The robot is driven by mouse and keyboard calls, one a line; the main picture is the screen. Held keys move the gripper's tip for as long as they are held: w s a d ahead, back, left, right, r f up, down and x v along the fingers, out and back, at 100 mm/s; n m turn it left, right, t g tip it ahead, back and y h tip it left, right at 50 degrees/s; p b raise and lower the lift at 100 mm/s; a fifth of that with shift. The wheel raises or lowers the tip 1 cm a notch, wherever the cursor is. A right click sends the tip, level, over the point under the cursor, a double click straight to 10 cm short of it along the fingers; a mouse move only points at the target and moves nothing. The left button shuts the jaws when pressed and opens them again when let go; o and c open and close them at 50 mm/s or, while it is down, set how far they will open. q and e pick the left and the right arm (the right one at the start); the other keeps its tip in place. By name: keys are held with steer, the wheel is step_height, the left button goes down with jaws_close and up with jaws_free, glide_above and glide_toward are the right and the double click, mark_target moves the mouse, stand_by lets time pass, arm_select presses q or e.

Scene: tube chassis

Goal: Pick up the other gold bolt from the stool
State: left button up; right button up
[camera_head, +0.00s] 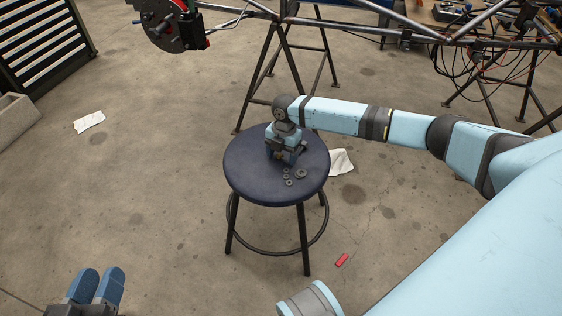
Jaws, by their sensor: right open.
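A round stool (250,178) with a dark blue seat and dark legs stands in the middle of the view. My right gripper (282,160) is over the seat, pointing down, its blue fingers apart and their tips close to the seat. A small brownish-gold spot shows between the fingers; it is too small to tell if it is a gold bolt. No other gold bolt is distinguishable on the seat. My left gripper (97,288) is low at the bottom left, far from the stool, with its two blue fingers side by side; their gap is hard to judge.
Several small grey rings or nuts (301,174) lie on the seat just in front of my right gripper. The tube chassis (350,27) spans the back on dark stands. A red piece (342,260) and white cloths (90,122) lie on the floor. The floor left of the stool is mostly clear.

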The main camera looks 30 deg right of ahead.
steer(key=c, duration=0.9)
steer(key=shift+o, duration=0.2)
